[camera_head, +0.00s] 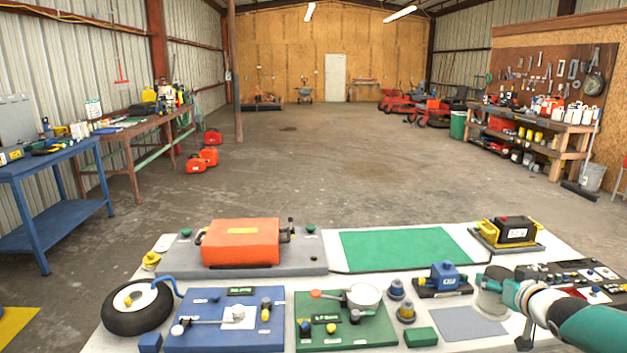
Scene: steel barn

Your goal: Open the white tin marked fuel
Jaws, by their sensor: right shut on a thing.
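A white round tin-like vessel (363,296) stands on a green board (374,330) at the front middle of the white bench. I cannot read a fuel mark on it. A red-tipped lever reaches toward its left side. My right arm comes in from the right, over the bench's right part. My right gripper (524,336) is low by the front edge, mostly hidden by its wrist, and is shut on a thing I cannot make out. It is well to the right of the white vessel, apart from it. My left gripper is not in view.
An orange case (240,243) lies at the bench's back left. A black wheel (137,307) and a blue board (222,338) are at the front left. A blue block device (444,277) stands right of the vessel. A green mat (402,249) is bare.

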